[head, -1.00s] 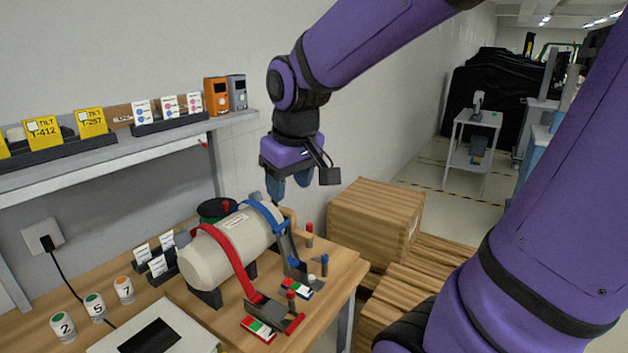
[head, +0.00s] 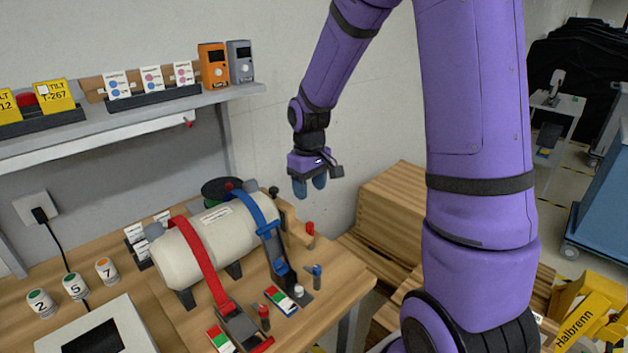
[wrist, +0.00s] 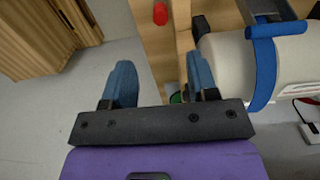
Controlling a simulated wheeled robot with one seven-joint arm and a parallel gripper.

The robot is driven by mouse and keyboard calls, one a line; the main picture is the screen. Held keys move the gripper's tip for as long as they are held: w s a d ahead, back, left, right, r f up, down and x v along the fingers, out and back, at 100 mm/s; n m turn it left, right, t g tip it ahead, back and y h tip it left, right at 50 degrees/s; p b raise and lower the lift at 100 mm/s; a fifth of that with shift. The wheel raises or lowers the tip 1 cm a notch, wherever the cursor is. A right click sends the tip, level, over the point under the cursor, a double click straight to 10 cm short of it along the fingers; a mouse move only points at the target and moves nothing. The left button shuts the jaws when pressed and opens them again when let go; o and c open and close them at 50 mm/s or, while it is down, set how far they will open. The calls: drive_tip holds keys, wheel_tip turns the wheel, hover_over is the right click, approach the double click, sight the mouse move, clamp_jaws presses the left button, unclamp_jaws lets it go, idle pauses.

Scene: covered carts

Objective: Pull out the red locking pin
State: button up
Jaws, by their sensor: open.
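A second red-topped pin (head: 264,312) stands at the front beside the red strap's buckle. Which one is the locking pin is not marked. My gripper (head: 310,186) is open and empty, above and apart from the back pin. In the wrist view its blue fingers (wrist: 160,75) are spread.
A blue strap (head: 262,215) and red strap (head: 195,255) cross the cylinder. A blue-topped pin (head: 317,270) stands near the right edge of the bench. A shelf (head: 110,125) runs along the wall. Wooden crates (head: 388,205) stand right of the bench.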

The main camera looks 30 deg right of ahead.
sight(310, 223)
wheel_tip(310, 223, down, 10)
drive_tip(key=shift+f, duration=0.1)
idle(0.4)
clamp_jaws()
idle(0.3)
